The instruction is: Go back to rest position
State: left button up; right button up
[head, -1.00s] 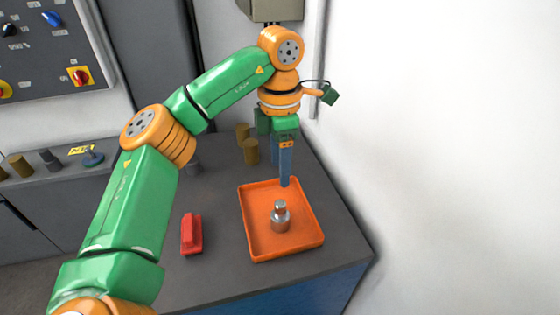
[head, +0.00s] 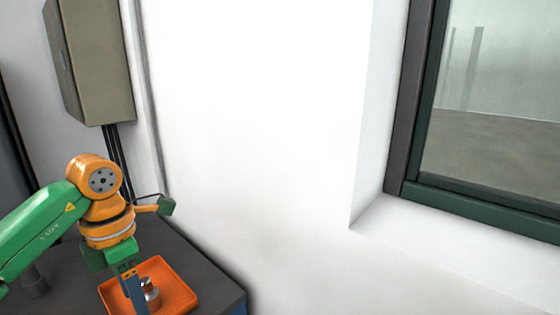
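My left arm comes in from the lower left, green and orange. Its gripper (head: 134,292) points down over the orange tray (head: 181,292), with blue fingers cut off by the bottom edge of the view. The fingers overlap each other from this angle, so I cannot tell how far apart they are. A silver metal part (head: 151,293) is in the tray, just right of the fingers and partly hidden by them. My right gripper is not in view.
The tray stands on a dark table (head: 218,284) whose right end is near the white wall. A beige wall box (head: 92,60) hangs at the upper left with black cables below. A dark-framed window (head: 412,100) is at the right.

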pick_arm(q)
jog(key=d+f+m+h, duration=0.35)
jog(key=d+h, duration=0.45)
jog(key=d, duration=1.2)
jog(key=s+d+r+n+t+h, duration=0.1)
jog(key=d+r+n+t+h, duration=0.3)
jog(key=d+r+n+h, duration=0.75)
jog(key=w+a+f+n+t+y, duration=0.35)
jog(key=a+n+t+y, duration=0.2)
jog(key=n+t, duration=0.35)
jog(key=w+a+f+n+t+y, duration=0.35)
jog(key=a+n+t+y, duration=0.2)
jog(key=n, duration=0.65)
jog(key=s+a+f+n+g+y, duration=0.35)
jog(key=a+f+n+y, duration=0.45)
jog(key=f, duration=0.5)
jog(key=s+a+f+n+g, duration=0.3)
jog(key=s+f+g, duration=0.3)
jog(key=s+f, duration=0.3)
jog(key=s+a+f+n+g, duration=0.2)
jog(key=s+f+g, duration=0.45)
jog(key=s, duration=0.55)
notch_tip(320, 180, down, 16)
jog(key=s, duration=0.1)
jog(key=s+a+f+g, duration=0.1)
jog(key=s+a+f, duration=0.1)
jog(key=s+f, duration=0.8)
jog(key=shift+s+a+f, duration=0.25)
jog(key=shift+s+f, duration=0.1)
jog(key=shift+s, duration=0.9)
